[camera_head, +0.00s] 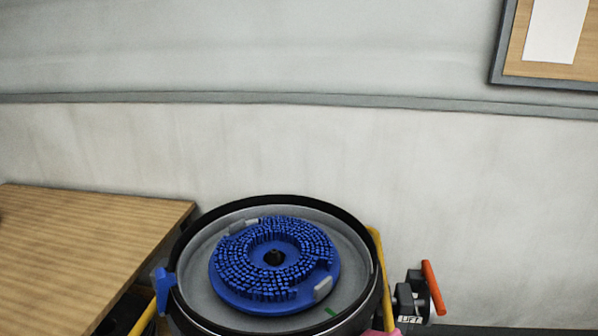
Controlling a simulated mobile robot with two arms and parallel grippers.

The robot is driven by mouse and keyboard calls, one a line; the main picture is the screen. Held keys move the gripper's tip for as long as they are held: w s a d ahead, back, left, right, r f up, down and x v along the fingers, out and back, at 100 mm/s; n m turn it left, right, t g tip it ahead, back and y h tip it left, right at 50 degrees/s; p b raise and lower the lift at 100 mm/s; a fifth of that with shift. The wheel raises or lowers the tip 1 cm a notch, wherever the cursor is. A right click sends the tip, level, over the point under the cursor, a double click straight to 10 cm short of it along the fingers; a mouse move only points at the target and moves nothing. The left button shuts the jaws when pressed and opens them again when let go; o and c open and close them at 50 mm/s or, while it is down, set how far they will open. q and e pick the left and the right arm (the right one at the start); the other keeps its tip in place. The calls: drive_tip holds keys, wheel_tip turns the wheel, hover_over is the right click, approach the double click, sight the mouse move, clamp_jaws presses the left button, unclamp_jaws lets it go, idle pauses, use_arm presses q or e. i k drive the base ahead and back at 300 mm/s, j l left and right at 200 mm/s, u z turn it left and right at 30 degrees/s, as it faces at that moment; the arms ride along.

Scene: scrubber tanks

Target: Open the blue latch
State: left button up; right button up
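The blue latch (163,289) is a small blue piece at the left outer side of the round scrubber tank (184,243). It stands upright against the black rim, with its lower part near a yellow bar. I cannot tell from this view whether it is fastened. Inside the grey tank lies a round blue brush (228,268) with bristles facing up and a dark hole in its centre. Neither of my grippers is in view.
A wooden table (80,235) stands at the left, close to the latch. A pink piece (380,332) is cut off at the bottom edge.

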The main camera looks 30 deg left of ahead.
sight(164, 280)
drive_tip(key=u, duration=1.75)
